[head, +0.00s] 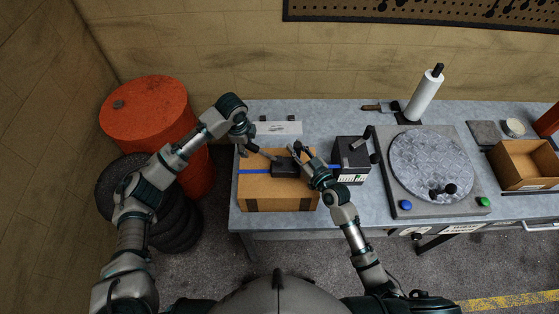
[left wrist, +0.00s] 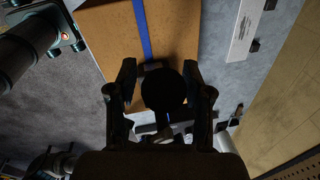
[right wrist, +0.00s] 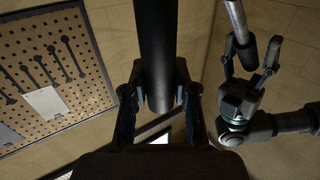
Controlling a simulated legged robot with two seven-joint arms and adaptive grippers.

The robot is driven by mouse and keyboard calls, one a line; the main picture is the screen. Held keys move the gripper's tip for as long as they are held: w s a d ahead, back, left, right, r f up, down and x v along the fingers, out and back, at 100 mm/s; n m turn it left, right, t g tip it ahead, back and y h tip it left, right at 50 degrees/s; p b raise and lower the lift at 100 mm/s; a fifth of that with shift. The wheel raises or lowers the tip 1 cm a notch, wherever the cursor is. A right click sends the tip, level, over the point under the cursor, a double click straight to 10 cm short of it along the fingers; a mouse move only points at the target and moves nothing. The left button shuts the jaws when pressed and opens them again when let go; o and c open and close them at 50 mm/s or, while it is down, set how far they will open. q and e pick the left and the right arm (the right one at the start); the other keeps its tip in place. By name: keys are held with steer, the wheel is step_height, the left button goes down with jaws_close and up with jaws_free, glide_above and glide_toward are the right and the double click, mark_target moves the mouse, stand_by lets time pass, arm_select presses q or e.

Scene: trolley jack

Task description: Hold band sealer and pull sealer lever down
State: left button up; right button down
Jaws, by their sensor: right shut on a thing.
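The black band sealer (head: 285,168) sits on top of the cardboard box (head: 275,203), over the blue band (head: 252,172). My right gripper (head: 299,156) is at the sealer's upper right side, shut on a black cylindrical handle (right wrist: 157,50). My left gripper (head: 251,147) is at the sealer's upper left, with its fingers apart on either side of a bar that reaches towards it. The bar's round dark end (left wrist: 164,91) lies between those fingers. My left gripper also shows in the right wrist view (right wrist: 252,58). Which handle is the lever is hard to tell.
A black box (head: 350,155) stands close right of the cardboard box. A turntable (head: 430,165) with buttons and an open carton (head: 523,165) stand further right. A pale flat piece (head: 280,128) lies behind. An orange drum (head: 155,120) and tyres (head: 170,215) stand left of the bench.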

arm_select(q)
step_height(320, 180, up, 12)
steer(key=s, duration=0.1)
steer(key=shift+s+a, duration=0.3)
steer(key=shift+a, duration=0.1)
steer(key=shift+f, duration=0.1)
stand_by(1.1)
arm_select(e)
steer(key=c, duration=0.8)
jaws_free()
steer(key=shift+c, duration=0.2)
steer(key=shift+s+d, duration=0.1)
